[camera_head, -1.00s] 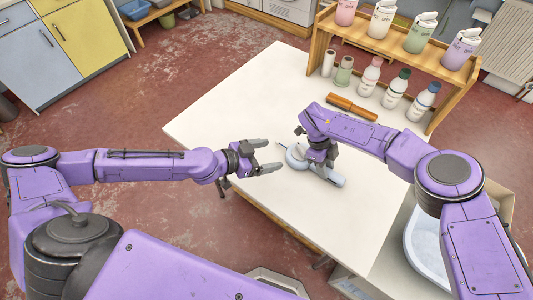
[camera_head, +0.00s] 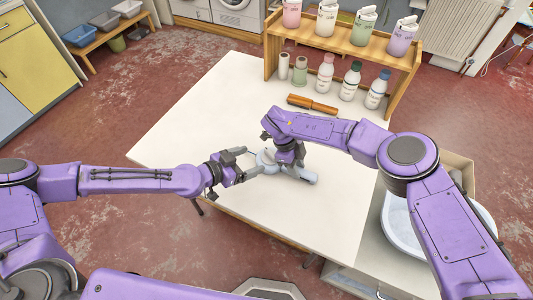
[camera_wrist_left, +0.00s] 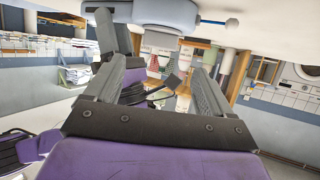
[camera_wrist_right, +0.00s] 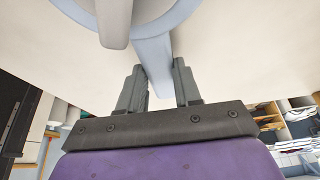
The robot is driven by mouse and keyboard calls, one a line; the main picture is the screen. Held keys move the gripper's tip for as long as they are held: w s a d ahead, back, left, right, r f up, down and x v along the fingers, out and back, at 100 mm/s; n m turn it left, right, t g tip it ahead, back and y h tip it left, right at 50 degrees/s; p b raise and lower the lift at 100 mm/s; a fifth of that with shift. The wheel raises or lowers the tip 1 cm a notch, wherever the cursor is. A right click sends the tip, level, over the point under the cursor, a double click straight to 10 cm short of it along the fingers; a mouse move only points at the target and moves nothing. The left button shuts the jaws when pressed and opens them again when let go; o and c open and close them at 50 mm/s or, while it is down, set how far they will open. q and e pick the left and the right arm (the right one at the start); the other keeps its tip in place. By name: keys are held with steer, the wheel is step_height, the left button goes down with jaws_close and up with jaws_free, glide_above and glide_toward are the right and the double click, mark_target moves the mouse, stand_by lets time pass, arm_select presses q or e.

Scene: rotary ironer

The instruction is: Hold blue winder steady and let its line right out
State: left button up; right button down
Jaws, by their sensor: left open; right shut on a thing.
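The blue winder (camera_head: 304,176) is a pale blue reel with a straight handle, lying on the white table (camera_head: 190,115). My right gripper (camera_head: 290,160) is over it and shut on its handle; in the right wrist view the handle (camera_wrist_right: 156,62) runs between the fingers. My left gripper (camera_head: 253,164) is open and empty just left of the reel. In the left wrist view the winder (camera_wrist_left: 165,13) is at the top, beyond the fingers.
A wooden rack (camera_head: 345,47) stands at the back of the table with bottles on and under it. An orange-brown wooden tool (camera_head: 312,104) lies behind the winder. A white basin (camera_head: 395,222) is at the right. The table's left part is clear.

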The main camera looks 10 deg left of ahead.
mark_target(269, 153)
arm_select(q)
steer(key=x, duration=0.8)
steer(key=c, duration=1.1)
steer(key=shift+d, duration=0.1)
